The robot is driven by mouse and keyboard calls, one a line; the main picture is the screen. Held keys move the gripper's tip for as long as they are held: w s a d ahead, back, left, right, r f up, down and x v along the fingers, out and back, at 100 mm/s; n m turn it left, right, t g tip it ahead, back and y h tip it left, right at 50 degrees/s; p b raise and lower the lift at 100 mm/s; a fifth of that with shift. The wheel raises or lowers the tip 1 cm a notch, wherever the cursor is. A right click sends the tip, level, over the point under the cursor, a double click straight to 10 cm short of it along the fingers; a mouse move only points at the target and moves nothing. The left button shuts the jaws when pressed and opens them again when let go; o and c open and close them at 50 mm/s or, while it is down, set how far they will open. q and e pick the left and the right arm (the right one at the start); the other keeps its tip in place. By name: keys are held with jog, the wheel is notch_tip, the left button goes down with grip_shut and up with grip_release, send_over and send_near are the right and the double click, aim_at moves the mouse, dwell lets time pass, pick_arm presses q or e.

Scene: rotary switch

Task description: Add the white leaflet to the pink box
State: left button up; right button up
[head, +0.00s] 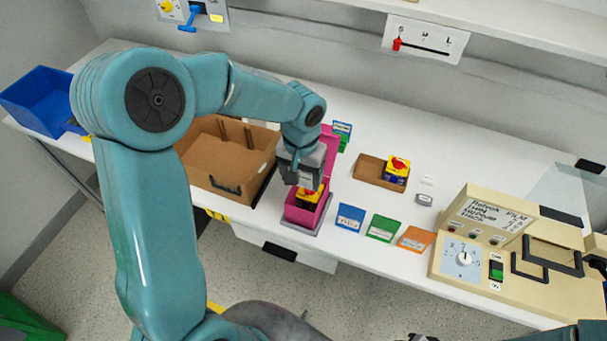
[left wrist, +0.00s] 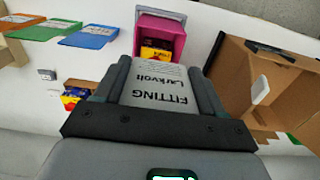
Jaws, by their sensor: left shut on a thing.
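My left gripper (head: 303,182) is shut on the white leaflet (left wrist: 158,92), which carries the printed words "FITTING" and "Larkvolt" and shows upside down in the left wrist view. The pink box (head: 303,214) stands open at the table's front edge, its lid raised at the back. It also shows in the left wrist view (left wrist: 160,27). A yellow and red switch (head: 307,196) is inside it. The gripper is over the box; I cannot tell whether the leaflet touches it. Only a dark sliver of what may be my right gripper shows at the bottom edge of the head view.
A brown carton (head: 222,165) stands left of the box. Blue (head: 350,217), green (head: 383,228) and orange (head: 415,239) cards lie to the right. A shallow brown tray (head: 369,170) holds another switch (head: 397,168). A beige machine (head: 485,240) stands at the right.

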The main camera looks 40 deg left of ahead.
aim_at(302, 186)
pick_arm(q)
jog(key=shift+w+a, duration=0.1)
jog(key=shift+a, duration=0.05)
jog(key=shift+d, duration=0.4)
jog(key=f+b, duration=0.4)
jog(key=f, duration=0.1)
jog(key=f+b, duration=0.2)
jog(key=b, duration=0.1)
jog(key=shift+a+f, duration=0.2)
jog(key=shift+a, duration=0.05)
jog(key=shift+d+f+b, duration=0.1)
jog(key=shift+f+b, duration=0.05)
jog(key=shift+b, duration=0.15)
jog(key=o, duration=1.1)
